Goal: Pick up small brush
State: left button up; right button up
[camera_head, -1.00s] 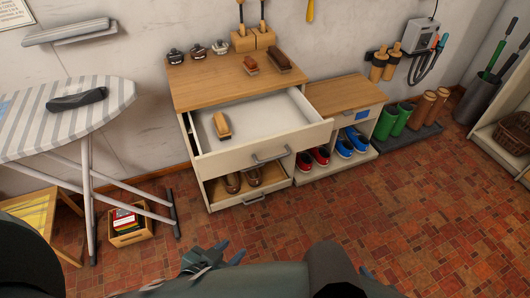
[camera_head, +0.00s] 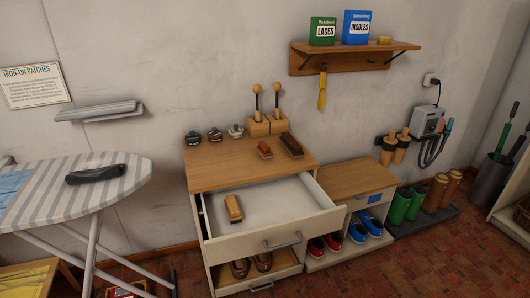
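A small brush (camera_head: 233,208) with a light wooden body lies in the open top drawer (camera_head: 282,241), toward its left side. Two more brush-like items lie on the cabinet top (camera_head: 222,167): a smaller reddish-brown one (camera_head: 264,150) and a larger dark brown one (camera_head: 291,145). I cannot tell which of these is the small brush of the task. Neither of my grippers is in view, and nothing covers the brush in the drawer.
An ironing board (camera_head: 120,183) stands at the left, a low shoe bench (camera_head: 345,178) at the right. A wall shelf (camera_head: 350,58) holds boxes. Tiled floor (camera_head: 400,265) is clear at front right.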

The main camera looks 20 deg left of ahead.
aim_at(263, 149)
jog(key=i+l+u, duration=0.1)
jog(key=i+l, duration=0.25)
jog(key=i+l+u, duration=0.1)
jog(key=i+l, duration=0.2)
jog(key=i+l+u, duration=0.1)
jog(key=i+l, duration=0.2)
jog(key=l, duration=0.15)
jog(key=i+l+u, duration=0.15)
jog(key=i+l, duration=0.15)
jog(key=l, duration=0.15)
jog(key=i+l+u, duration=0.1)
jog(key=i+l, duration=0.2)
jog(key=l, duration=0.15)
